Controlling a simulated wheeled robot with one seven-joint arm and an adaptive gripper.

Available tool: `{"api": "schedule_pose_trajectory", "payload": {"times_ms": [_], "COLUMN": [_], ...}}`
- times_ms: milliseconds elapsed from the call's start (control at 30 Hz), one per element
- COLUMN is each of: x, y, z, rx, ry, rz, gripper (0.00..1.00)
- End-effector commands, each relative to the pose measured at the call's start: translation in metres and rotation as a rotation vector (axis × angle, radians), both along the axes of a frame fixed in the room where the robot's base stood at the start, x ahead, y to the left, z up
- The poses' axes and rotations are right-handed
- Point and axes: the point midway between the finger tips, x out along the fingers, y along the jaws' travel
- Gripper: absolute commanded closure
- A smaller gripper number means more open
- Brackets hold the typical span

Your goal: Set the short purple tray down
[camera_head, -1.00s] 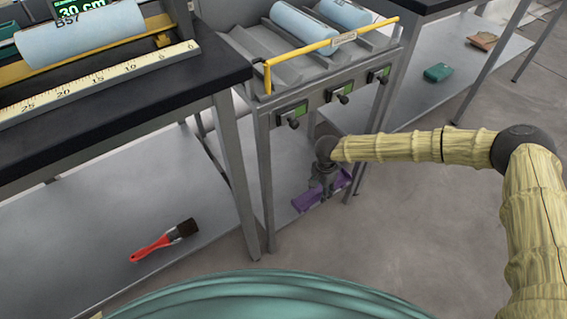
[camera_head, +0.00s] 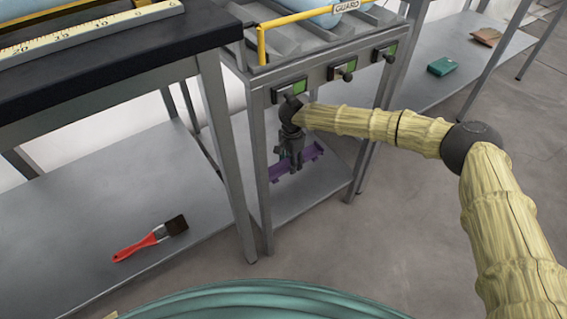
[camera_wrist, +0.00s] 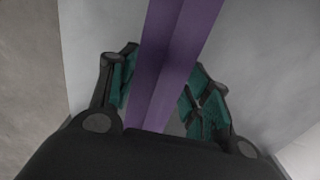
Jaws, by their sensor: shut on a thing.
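The short purple tray (camera_head: 311,153) is in my gripper (camera_head: 289,165), below the front of the roller stand in the head view. The gripper points down and is shut across the tray's middle, with an end showing on each side. In the wrist view the purple tray (camera_wrist: 178,60) runs up between the two green-padded fingers (camera_wrist: 160,100). A grey lower shelf (camera_head: 310,195) lies beneath it. I cannot tell whether the tray touches the shelf or hangs above it.
The stand's legs (camera_head: 262,200) and its knobbed front (camera_head: 335,75) are close around my gripper. A red-handled brush (camera_head: 150,240) lies on the left bench's lower shelf (camera_head: 60,220). A green box (camera_head: 440,68) sits on the right shelf. Bare shelf shows below the tray.

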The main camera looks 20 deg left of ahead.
Motion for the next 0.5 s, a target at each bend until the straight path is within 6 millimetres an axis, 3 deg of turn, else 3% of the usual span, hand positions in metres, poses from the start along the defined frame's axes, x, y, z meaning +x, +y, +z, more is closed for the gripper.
{"api": "schedule_pose_trajectory", "payload": {"times_ms": [200, 500], "x": [0.021, 0.031], "y": [0.032, 0.045], "z": [-0.007, -0.006], "rx": [0.001, 0.000], "ry": [0.000, 0.000], "rz": [-0.002, -0.002], "gripper": [0.80, 0.80]}}
